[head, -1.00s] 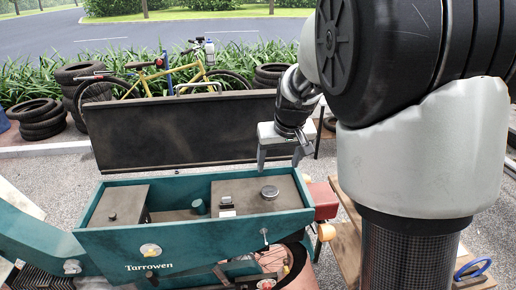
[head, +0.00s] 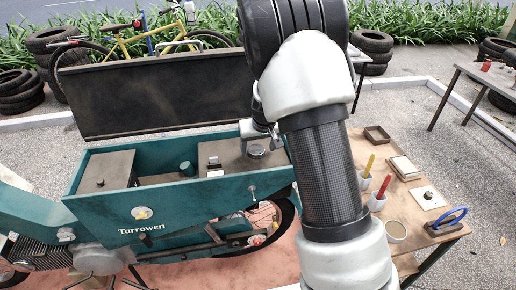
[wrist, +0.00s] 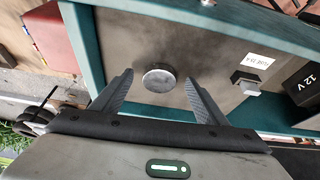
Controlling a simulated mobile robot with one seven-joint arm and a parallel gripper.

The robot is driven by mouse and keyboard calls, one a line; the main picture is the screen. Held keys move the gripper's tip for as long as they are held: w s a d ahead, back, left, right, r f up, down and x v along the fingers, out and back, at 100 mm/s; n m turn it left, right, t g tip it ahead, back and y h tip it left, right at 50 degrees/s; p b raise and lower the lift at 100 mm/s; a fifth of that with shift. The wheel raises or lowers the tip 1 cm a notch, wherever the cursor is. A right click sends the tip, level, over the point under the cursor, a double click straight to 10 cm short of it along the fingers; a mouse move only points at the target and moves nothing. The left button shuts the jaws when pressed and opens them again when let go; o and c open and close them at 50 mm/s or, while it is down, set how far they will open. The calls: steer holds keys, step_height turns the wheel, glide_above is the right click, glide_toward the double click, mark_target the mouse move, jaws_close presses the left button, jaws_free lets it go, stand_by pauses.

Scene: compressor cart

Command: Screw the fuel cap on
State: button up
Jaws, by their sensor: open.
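A round grey metal disc, which looks like the fuel cap (head: 256,150), sits on the brown top panel at the right end of the teal cart (head: 190,210). In the wrist view the cap (wrist: 159,78) shows its flat top and a low side; whether it is seated on threads I cannot tell. My gripper (wrist: 160,88) is open and empty, with one finger to each side of the cap's near edge and apart from it. In the head view my arm hides part of the gripper (head: 262,138), which is just above the cap.
The cart's dark lid (head: 160,92) stands open behind the bay. A wooden table (head: 405,230) at right holds cups, a dark knob on a white plate (head: 428,197) and a blue-handled tool.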

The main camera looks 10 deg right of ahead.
steer(key=shift+w+f, duration=0.15)
steer(key=shift+f, duration=0.25)
steer(key=shift+c, duration=0.2)
steer(key=c, duration=1.2)
steer(key=shift+r, duration=0.1)
steer(key=shift+a+m+p, duration=0.15)
steer(key=shift+m+p, duration=0.35)
steer(key=shift+p, duration=0.5)
steer(key=shift+a+m+h, duration=0.15)
steer(key=shift+m+h, duration=0.35)
steer(key=shift+m, duration=0.3)
steer(key=c, duration=0.4)
steer(key=shift+m, duration=0.3)
